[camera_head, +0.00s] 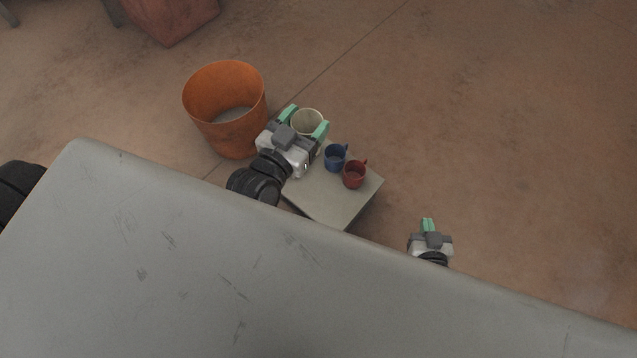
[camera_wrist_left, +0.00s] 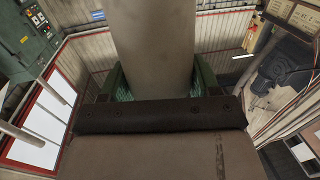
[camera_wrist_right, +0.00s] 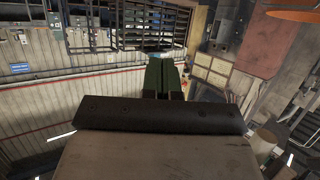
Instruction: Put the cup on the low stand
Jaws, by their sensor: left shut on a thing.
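A cream cup (camera_head: 308,121) is between the fingers of my left gripper (camera_head: 304,122), which is shut on it. In the left wrist view its pale side (camera_wrist_left: 150,50) rises between the green fingers (camera_wrist_left: 155,85). The low stand (camera_head: 335,203) is a grey block with a flat top. The cream cup is at or over its far end; I cannot tell whether it touches the top. A blue cup (camera_head: 335,160) and a red cup (camera_head: 354,176) stand on the stand to the right. My right gripper (camera_head: 428,225) is shut and empty, its fingers together in the right wrist view (camera_wrist_right: 165,75).
An orange bin (camera_head: 226,112) stands on the floor close to the left of my left gripper. A large grey surface (camera_head: 220,270) fills the foreground and its edge runs just before the stand. A reddish box (camera_head: 170,20) is far back. The floor (camera_head: 500,120) at right is clear.

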